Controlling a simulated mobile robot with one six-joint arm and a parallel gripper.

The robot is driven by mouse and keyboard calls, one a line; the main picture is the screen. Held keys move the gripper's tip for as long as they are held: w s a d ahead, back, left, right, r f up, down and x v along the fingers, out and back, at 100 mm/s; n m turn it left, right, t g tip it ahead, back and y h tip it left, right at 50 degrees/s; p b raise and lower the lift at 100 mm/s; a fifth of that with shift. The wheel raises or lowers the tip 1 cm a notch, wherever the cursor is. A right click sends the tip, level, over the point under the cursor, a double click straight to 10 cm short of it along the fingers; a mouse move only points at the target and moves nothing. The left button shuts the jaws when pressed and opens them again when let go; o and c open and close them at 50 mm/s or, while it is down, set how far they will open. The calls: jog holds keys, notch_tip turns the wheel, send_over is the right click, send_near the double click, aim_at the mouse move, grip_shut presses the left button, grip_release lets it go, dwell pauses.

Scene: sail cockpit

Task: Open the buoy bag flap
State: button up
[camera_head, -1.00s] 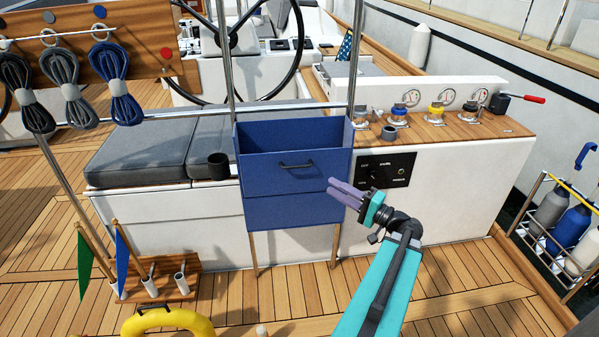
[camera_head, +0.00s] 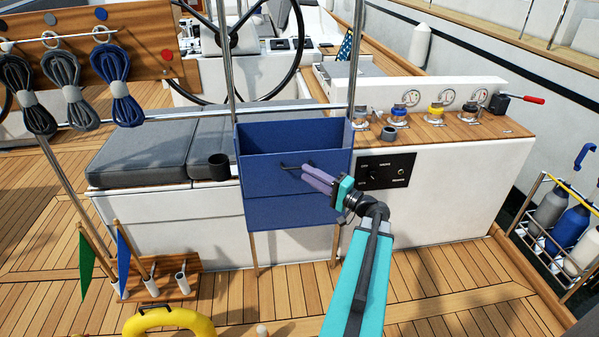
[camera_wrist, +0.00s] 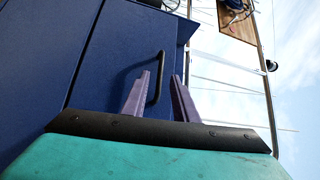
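The blue buoy bag (camera_head: 262,180) hangs upright on the rail, its top open. Its front flap (camera_head: 270,187) is flat against the front and closed. A dark bar handle (camera_head: 287,166) is on the flap; it also shows in the wrist view (camera_wrist: 159,78). My gripper (camera_head: 308,173) has its purple fingertips at the right end of the handle. I cannot tell whether a finger touches the handle.
A grey cushioned bench (camera_head: 140,158) with a dark cup (camera_head: 218,166) is left of the bag. A black switch panel (camera_head: 385,171) is on the white locker to the right. A yellow ring (camera_head: 170,322) and a flag rack (camera_head: 160,283) stand on the deck at left.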

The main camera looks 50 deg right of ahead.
aim_at(297, 177)
jog(key=shift+w+a+r, duration=0.1)
jog(key=shift+w, duration=0.8)
jog(key=shift+w+a+r, duration=0.1)
jog(key=shift+w, duration=0.75)
grip_shut()
